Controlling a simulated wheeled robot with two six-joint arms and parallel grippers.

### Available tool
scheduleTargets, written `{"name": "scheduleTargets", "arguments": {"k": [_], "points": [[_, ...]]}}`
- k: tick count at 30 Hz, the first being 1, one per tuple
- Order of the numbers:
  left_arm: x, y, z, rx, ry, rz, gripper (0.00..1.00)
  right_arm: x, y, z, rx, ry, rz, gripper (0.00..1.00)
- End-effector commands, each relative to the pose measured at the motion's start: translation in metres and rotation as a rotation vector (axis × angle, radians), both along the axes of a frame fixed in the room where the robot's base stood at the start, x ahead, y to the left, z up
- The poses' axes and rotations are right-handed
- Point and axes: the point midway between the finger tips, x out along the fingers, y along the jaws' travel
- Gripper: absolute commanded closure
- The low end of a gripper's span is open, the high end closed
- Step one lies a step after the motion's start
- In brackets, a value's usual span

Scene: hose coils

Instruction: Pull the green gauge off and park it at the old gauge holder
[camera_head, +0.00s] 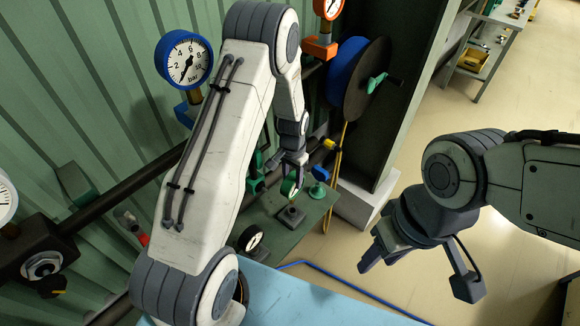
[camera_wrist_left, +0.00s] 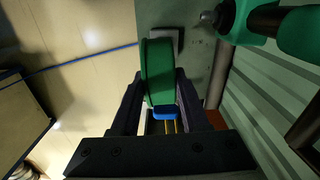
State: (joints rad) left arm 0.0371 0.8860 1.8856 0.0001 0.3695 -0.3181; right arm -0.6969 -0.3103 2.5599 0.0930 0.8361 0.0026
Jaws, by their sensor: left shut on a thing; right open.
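My left gripper (camera_head: 292,166) is shut on the green gauge (camera_head: 289,186), above the small green table (camera_head: 310,214). In the left wrist view the green gauge (camera_wrist_left: 158,72) is seen edge-on between the two fingers (camera_wrist_left: 160,100). A small dark square block (camera_head: 291,214), possibly the old gauge holder, sits on the table just below the gauge. It seems to show as a grey block (camera_wrist_left: 172,35) beyond the gauge in the wrist view; whether they touch is unclear. My right gripper (camera_head: 418,274) is open and empty, out over the floor at right.
A blue gauge (camera_head: 185,60) and an orange gauge (camera_head: 328,8) stand along the ribbed wall. A black-and-white gauge (camera_head: 250,238) is by the table's left end. A green knob (camera_head: 318,189) and green pipe fitting (camera_wrist_left: 250,20) are close to the left gripper. A hose reel (camera_head: 355,80) stands behind.

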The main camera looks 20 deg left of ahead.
Motion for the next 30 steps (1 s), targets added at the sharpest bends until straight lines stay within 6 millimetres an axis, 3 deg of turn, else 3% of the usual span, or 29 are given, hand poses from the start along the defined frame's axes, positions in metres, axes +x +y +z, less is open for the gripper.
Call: {"name": "scheduleTargets", "arguments": {"k": [6,19,30], "points": [[0.018,0.004,-0.003,0.000,0.000,-0.068,1.00,0.000,0.000,0.008,-0.001,0.001,-0.001,0.54],[0.017,0.005,-0.004,0.000,0.000,-0.066,1.00,0.000,0.000,0.006,-0.001,0.001,0.000,0.54],[0.016,0.005,-0.023,0.000,0.000,-0.066,1.00,0.000,0.000,-0.009,-0.001,0.001,0.000,0.54]]}}
